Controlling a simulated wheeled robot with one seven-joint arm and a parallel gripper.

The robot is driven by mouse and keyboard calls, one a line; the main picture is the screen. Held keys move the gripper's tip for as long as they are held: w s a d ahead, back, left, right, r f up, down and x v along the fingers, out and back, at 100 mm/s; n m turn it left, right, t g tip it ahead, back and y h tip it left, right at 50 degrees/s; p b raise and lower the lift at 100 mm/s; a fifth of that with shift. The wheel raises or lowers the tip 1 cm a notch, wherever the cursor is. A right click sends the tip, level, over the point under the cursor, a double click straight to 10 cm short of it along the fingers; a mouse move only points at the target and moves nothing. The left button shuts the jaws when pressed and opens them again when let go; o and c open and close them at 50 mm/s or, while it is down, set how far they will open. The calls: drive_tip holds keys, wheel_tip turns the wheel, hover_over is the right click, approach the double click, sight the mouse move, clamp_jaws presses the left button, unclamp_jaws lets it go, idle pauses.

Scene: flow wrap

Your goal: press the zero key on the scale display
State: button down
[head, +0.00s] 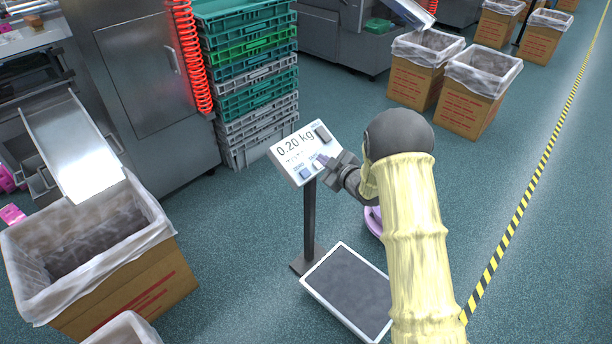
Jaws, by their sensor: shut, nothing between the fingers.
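The scale display (294,152) is a white tilted panel on a dark post, and its screen reads 0.20 kg. The scale platform (348,290) lies on the floor at the foot of the post, dark with a white rim, and looks empty. My gripper (328,164) is shut and empty, with its tips at the lower right of the display. I cannot tell whether they touch a key.
A lined carton (150,290) stands at the left below a metal chute (72,148). Stacked green and grey crates (252,85) stand behind the display. More lined cartons (472,105) stand at the back right. A pink-purple object (373,221) is partly hidden behind my arm. Open floor lies to the right.

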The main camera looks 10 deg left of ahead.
drive_tip(key=shift+f, duration=0.15)
drive_tip(key=b, duration=0.4)
approach(305, 169)
drive_tip(key=r+x, duration=0.1)
drive_tip(key=x, duration=0.3)
drive_tip(key=shift+w+a+f+b, duration=0.1)
drive_tip(key=shift+w+a+b, duration=0.25)
drive_tip(key=shift+w+b, duration=0.25)
idle(1.2)
drive_tip(key=shift+w+a+f+b, duration=0.2)
drive_tip(key=shift+f+b, duration=0.1)
drive_tip(key=shift+b, duration=0.1)
drive_tip(key=shift+w+a+f+b, duration=0.1)
drive_tip(key=shift+a+f+b, duration=0.1)
drive_tip(key=shift+f+b, duration=0.25)
idle(0.8)
idle(0.3)
drive_tip(key=shift+s+d+r+p, duration=0.15)
drive_tip(key=shift+d+r+p, duration=0.1)
drive_tip(key=shift+r, duration=0.15)
drive_tip(key=shift+s+d+r+p, duration=0.15)
drive_tip(key=shift+r+p, duration=0.1)
drive_tip(key=shift+r, duration=0.15)
